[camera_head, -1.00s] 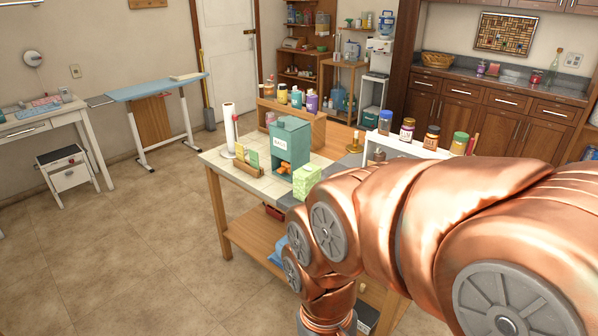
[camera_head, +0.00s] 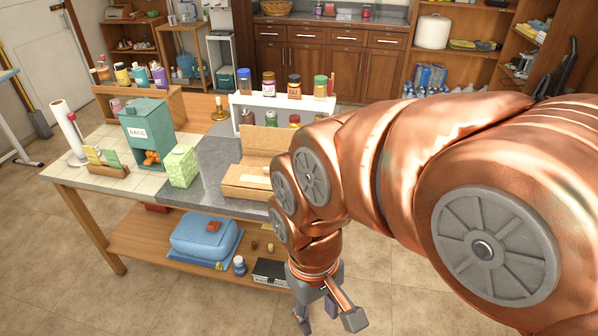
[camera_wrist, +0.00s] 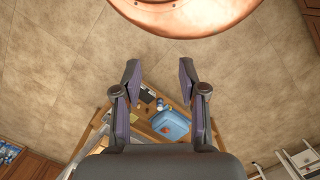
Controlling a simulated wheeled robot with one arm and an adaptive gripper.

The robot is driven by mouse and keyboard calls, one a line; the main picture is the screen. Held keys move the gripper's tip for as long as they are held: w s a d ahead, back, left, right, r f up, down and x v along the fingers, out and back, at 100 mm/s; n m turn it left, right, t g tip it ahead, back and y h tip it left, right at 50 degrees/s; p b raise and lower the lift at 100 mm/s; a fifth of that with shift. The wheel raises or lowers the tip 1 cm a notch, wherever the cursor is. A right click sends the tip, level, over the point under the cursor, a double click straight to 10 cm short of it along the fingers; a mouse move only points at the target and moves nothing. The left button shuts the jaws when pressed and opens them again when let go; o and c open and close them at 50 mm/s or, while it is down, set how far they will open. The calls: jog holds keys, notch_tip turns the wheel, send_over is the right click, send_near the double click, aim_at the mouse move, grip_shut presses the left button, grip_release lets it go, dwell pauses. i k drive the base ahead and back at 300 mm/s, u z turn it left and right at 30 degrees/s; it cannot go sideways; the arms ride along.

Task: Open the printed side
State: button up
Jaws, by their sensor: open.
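A teal box printed "BAGS" (camera_head: 146,118) stands on the tiled part of the table, with orange things in its lower opening. A pale green patterned box (camera_head: 181,166) stands to its right. A tan box (camera_head: 250,178), with a raised panel behind it, sits farther right on the grey top, partly hidden by my arm. Which of these has the printed side meant is not clear, but the teal one has a readable label. My gripper (camera_head: 329,318) is open and empty, low in front of the table. It also shows in the wrist view (camera_wrist: 158,72), apart from everything.
A white rack (camera_head: 240,101) holds several jars behind the tan box. A paper roll (camera_head: 66,125) and a card holder (camera_head: 108,169) stand at the left. The lower shelf (camera_head: 150,234) bears a blue case (camera_head: 205,237). The floor in front is clear.

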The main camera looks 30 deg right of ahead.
aim_at(279, 140)
jog(key=z, duration=0.35)
jog(key=k, duration=0.6)
jog(key=z, duration=1.15)
jog(key=i, duration=4.4)
jog(key=u, duration=3)
